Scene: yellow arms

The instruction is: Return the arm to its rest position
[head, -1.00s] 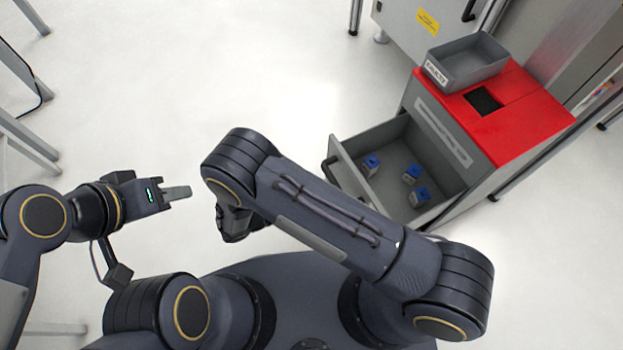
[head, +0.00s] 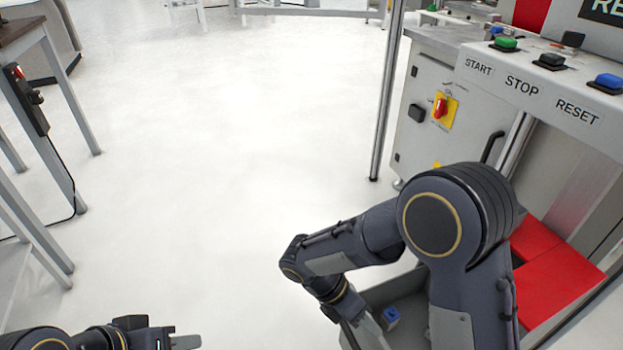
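My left gripper (head: 186,342) is low at the bottom left edge, pointing right over bare floor. Its fingers show side-on as one grey shape, so I cannot tell if they are open or shut. My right arm (head: 432,224) is bent, with its elbow raised at centre right and its forearm reaching left and then down. My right gripper (head: 349,306) is at the end of that arm, beside the open grey drawer (head: 408,283). Its fingertips are not clear against the drawer.
A blue-topped block (head: 391,316) lies in the drawer, partly framed by my arm. The red cabinet top (head: 560,285) is at right. A panel with START, STOP and RESET buttons (head: 535,85) stands at upper right. Table legs (head: 68,100) are at left. The middle floor is clear.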

